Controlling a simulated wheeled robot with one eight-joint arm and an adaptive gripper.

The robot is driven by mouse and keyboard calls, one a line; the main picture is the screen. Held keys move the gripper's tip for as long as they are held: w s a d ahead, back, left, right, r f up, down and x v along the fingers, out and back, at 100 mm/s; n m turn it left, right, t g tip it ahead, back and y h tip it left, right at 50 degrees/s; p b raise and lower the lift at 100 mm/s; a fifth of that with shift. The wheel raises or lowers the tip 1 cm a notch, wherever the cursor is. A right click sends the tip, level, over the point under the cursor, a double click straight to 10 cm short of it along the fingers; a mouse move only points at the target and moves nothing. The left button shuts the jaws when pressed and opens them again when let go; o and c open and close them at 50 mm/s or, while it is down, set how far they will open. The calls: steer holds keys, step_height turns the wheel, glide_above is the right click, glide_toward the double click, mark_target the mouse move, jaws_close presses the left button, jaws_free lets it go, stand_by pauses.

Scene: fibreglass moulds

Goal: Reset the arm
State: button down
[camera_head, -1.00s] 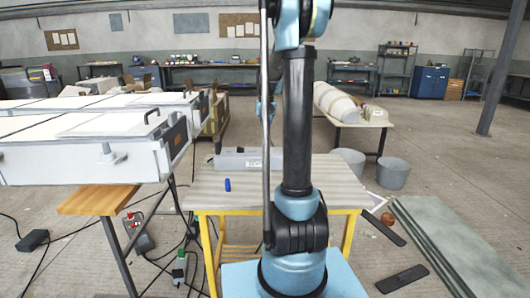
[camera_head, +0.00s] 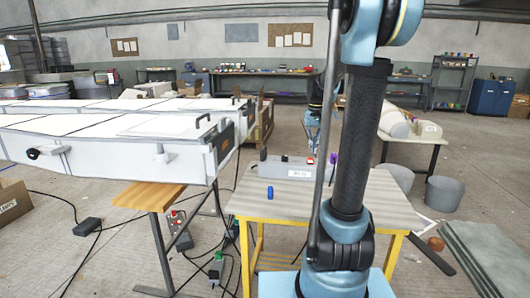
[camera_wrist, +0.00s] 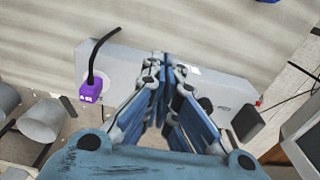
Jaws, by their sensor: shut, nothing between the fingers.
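My gripper (camera_wrist: 164,66) is shut and empty in the wrist view, its blue fingers meeting in the middle over a long grey box. In the head view my gripper (camera_head: 312,143) shows partly behind my arm, above the far side of the work table (camera_head: 300,205). The grey box (camera_head: 288,168) lies along the far edge of that table; the wrist view shows it too (camera_wrist: 118,68). My arm stands upright in the head view, leaning slightly right, and hides part of the table.
A small blue cylinder (camera_head: 270,193) stands on the table. Long white moulds (camera_head: 110,150) stand left. A side table (camera_head: 420,136) and grey buckets (camera_head: 443,193) are right. Cables cross the floor left.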

steer(key=s+a+f+n+t, duration=0.1)
steer(key=s+a+f, duration=0.15)
steer(key=s, duration=1.45)
steer(key=s+f, duration=1)
steer(key=s, duration=0.2)
steer(key=shift+s+f+n+t, duration=0.25)
steer(key=shift+s+n+t, duration=0.15)
steer(key=shift+a, duration=0.1)
